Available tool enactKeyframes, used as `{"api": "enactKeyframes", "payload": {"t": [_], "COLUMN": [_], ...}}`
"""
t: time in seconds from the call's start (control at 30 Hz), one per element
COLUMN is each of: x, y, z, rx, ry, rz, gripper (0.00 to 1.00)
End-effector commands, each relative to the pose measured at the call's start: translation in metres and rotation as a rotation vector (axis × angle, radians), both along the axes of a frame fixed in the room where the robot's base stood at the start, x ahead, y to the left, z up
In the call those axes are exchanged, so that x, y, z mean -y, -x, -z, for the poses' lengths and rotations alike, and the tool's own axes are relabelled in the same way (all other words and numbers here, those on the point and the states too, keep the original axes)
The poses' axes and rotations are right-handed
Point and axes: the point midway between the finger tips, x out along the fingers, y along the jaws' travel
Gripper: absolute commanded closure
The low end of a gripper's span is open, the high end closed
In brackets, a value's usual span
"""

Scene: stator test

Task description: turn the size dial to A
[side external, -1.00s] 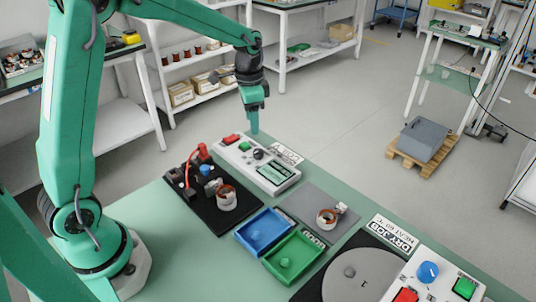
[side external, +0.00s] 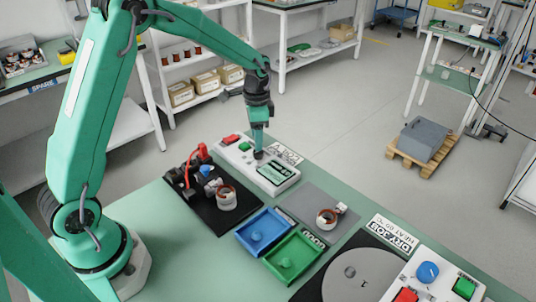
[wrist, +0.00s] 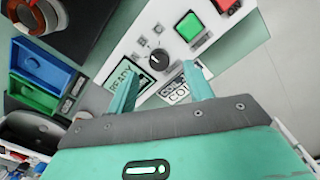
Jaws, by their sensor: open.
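In the wrist view my gripper (wrist: 160,70) is open, one finger on each side of the dial in the picture. I cannot tell whether the fingers touch it. The box's display (wrist: 126,83) shows READY.
The box also has a green button (wrist: 189,26) and a red button (side external: 230,139). A black board (side external: 205,207) with a red lead, a blue tray (side external: 248,250) and a green tray (side external: 277,275) are nearby. A grey turntable (side external: 340,290) stands at the front.

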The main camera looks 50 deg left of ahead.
Motion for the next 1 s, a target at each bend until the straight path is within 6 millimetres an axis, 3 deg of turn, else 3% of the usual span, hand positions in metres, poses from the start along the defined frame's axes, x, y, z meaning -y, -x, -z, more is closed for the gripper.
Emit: {"api": "enactKeyframes", "payload": {"t": [0.3,0.73,0.77,0.9,1.0], "x": [0.001,0.001,0.001,0.001,0.001], "y": [0.001,0.001,0.001,0.001,0.001], "z": [0.036,0.045,0.045,0.044,0.044], "rx": [-0.001,0.000,0.000,0.000,0.000], "ry": [0.000,0.000,0.000,0.000,0.000], "rz": [0.000,0.000,0.000,0.000,0.000], "gripper": [0.48,0.48,0.50,0.78,0.93]}}
